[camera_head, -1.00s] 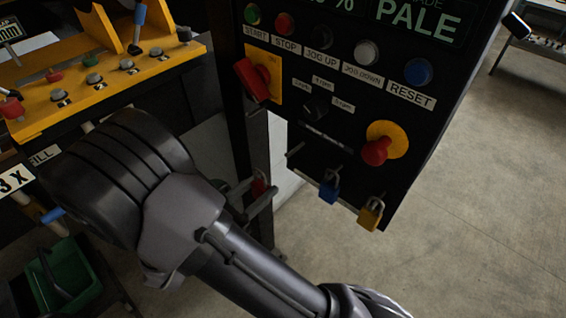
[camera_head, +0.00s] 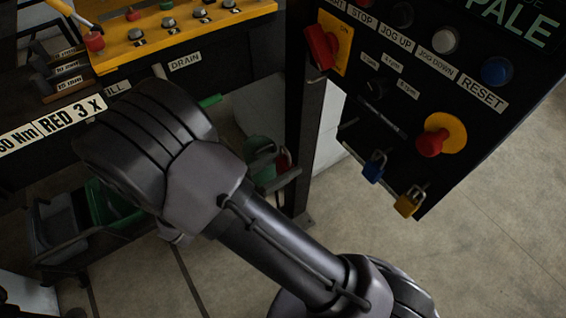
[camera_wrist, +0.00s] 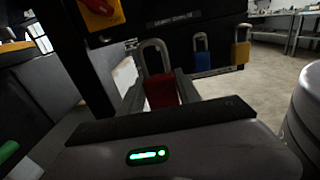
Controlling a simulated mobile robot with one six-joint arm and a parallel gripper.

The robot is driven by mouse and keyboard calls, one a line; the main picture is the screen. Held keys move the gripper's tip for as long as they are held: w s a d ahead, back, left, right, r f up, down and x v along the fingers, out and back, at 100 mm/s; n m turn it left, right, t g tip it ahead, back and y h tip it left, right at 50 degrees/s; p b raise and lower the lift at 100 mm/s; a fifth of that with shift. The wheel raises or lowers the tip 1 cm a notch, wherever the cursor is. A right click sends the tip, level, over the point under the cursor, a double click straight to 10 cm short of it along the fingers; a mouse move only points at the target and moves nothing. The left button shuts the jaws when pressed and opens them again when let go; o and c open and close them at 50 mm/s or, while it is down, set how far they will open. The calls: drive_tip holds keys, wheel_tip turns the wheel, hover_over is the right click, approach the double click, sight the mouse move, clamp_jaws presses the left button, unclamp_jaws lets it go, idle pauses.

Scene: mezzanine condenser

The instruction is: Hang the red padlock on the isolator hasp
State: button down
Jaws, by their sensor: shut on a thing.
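The red padlock is upright between my gripper's fingers in the wrist view, its red body (camera_wrist: 161,91) low and its grey shackle pointing up. My gripper (camera_wrist: 160,95) is shut on the body.
A blue padlock (camera_head: 374,168) and a yellow padlock (camera_head: 408,203) hang from the panel's lower edge (camera_head: 390,190). A red mushroom button (camera_head: 430,143) sits above them. A yellow valve rack (camera_head: 170,35) and a green bin (camera_head: 112,203) are left. Floor right is clear.

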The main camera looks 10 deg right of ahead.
drive_tip(key=shift+r+p, duration=0.3)
drive_tip(key=shift+r, duration=0.1)
drive_tip(key=p+v, duration=0.3)
drive_tip(key=v, duration=0.4)
drive_tip(key=shift+a+r+p, duration=0.2)
drive_tip(key=shift+a+p, duration=0.05)
drive_tip(key=shift+p, duration=0.05)
drive_tip(key=shift+s, duration=0.1)
idle(0.6)
